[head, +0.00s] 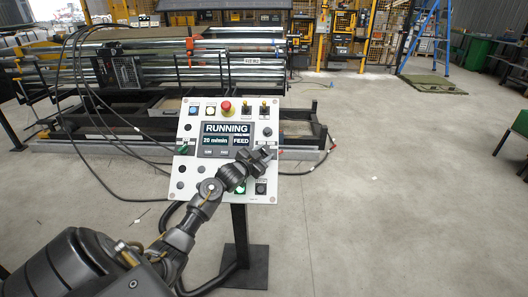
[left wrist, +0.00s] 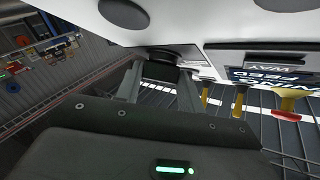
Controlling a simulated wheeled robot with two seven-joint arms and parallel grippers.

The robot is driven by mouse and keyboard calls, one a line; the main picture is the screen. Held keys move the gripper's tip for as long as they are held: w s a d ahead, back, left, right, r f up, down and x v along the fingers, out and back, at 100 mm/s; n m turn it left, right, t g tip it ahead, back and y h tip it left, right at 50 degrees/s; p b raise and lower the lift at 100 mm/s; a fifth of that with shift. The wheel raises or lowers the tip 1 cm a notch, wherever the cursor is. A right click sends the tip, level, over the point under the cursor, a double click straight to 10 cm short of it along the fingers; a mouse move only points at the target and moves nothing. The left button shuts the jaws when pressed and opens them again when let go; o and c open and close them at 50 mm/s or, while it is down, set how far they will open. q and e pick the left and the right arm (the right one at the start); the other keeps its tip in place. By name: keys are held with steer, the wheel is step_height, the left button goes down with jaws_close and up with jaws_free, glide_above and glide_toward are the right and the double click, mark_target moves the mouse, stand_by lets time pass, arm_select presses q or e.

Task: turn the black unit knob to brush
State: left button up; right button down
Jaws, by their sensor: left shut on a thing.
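The white control panel (head: 220,180) stands on a dark post, and its screen (head: 226,139) reads "RUNNING", "20 m/min" and "FEED". In the left wrist view my left gripper (left wrist: 158,78) is shut on a black knob (left wrist: 158,71) that sits on the panel face. The gripper hides this knob in the head view. Its pointer and label cannot be read. My right gripper is not in view.
The panel also carries a red mushroom button (head: 226,108), toggle switches (head: 263,107), a green-marked knob (head: 183,149) and a lit green button (head: 240,188). My left arm crosses its lower part. Black cables hang at the left. A roller machine (head: 150,70) stands behind.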

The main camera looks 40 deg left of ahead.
arm_select(q)
steer(key=shift+a+r+m+g+h+p, duration=0.1)
steer(key=shift+m+g+h+p, duration=0.1)
steer(key=shift+m+h, duration=0.3)
steer(key=shift+a+r+m+g+h+p, duration=0.15)
steer(key=shift+m+h, duration=0.15)
steer(key=shift+m, duration=0.3)
steer(key=shift+f+m+g+h, duration=0.1)
steer(key=shift+m+g+h, duration=0.15)
steer(key=shift+m+h, duration=0.55)
steer(key=shift+m+g+h, duration=0.4)
steer(key=shift+m, duration=0.3)
steer(key=shift+m+g+h, duration=0.5)
steer(key=shift+m+h, duration=0.1)
steer(key=shift+m, duration=0.2)
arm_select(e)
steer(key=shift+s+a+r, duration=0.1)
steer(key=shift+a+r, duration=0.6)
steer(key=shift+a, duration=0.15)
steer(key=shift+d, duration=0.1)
arm_select(q)
steer(key=o, duration=1)
